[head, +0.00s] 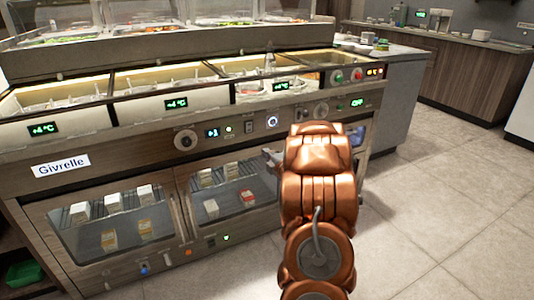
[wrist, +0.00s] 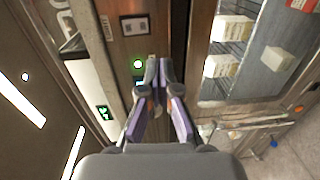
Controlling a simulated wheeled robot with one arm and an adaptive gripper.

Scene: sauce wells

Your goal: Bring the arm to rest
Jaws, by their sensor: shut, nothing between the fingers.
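My gripper (wrist: 158,72) is shut and empty in the wrist view, its two purple-sided fingers meeting at the tips. The fingertips show in front of the counter's control panel, close in the picture to a lit green light (wrist: 138,64); I cannot tell whether they touch anything. In the head view my copper-coloured arm (head: 318,205) is raised in front of the right part of the refrigerated counter (head: 150,138), and it hides most of the gripper.
The counter has sauce wells on top, green temperature displays (head: 176,103), knobs (head: 186,140) and glass doors (head: 112,222) with boxes behind. A door handle (wrist: 245,125) shows in the wrist view. Open tiled floor (head: 440,205) lies right of my arm; another counter (head: 465,75) stands behind.

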